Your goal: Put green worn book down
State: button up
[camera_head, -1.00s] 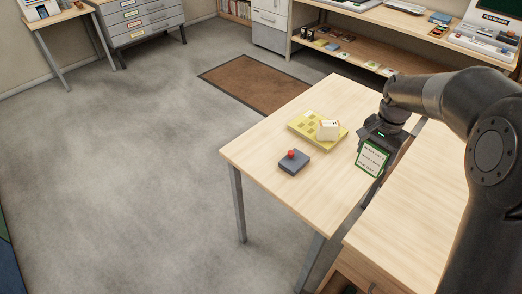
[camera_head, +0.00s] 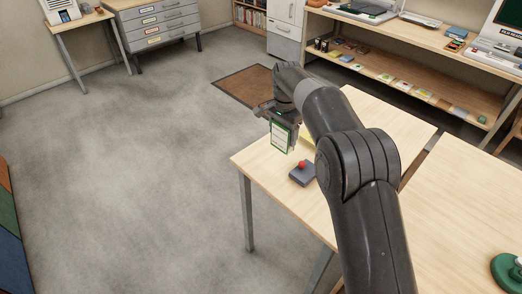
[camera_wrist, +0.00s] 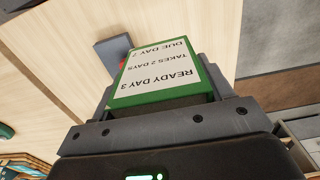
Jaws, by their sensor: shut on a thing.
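The green worn book (camera_head: 281,137) has a white label with printed lines. My gripper (camera_head: 277,115) is shut on it and holds it upright near the far left edge of the wooden table (camera_head: 262,162). In the wrist view the book (camera_wrist: 165,72) sits between the jaws, and its label reads "READY DAY 3", "TAKES 2 DAYS" and "DUE DAY 7". The book looks to be above the table top, apart from it. My arm hides much of the table.
A grey box with a red knob (camera_head: 302,173) stands on the table below the book. A yellow item (camera_head: 307,139) is mostly hidden behind my arm. A green round object (camera_head: 506,270) is on the right-hand surface. A brown mat (camera_head: 240,86) lies on the floor.

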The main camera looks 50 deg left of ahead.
jog(key=shift+s+a+f, duration=0.55)
jog(key=shift+a+f, duration=0.6)
jog(key=shift+f, duration=0.25)
jog(key=shift+s+a+f, duration=0.6)
jog(key=shift+a+f, duration=0.5)
jog(key=shift+f, duration=0.35)
jog(key=shift+s+a+f, duration=0.55)
jog(key=shift+a+f, duration=0.6)
jog(key=shift+f, duration=0.25)
jog(key=shift+f, duration=0.1)
jog(key=o, duration=1.1)
jog(key=shift+f, duration=0.1)
jog(key=shift+c, duration=0.2)
notch_tip(320, 180, up, 12)
jog(key=shift+d+r, duration=0.1)
jog(key=shift+r, duration=0.15)
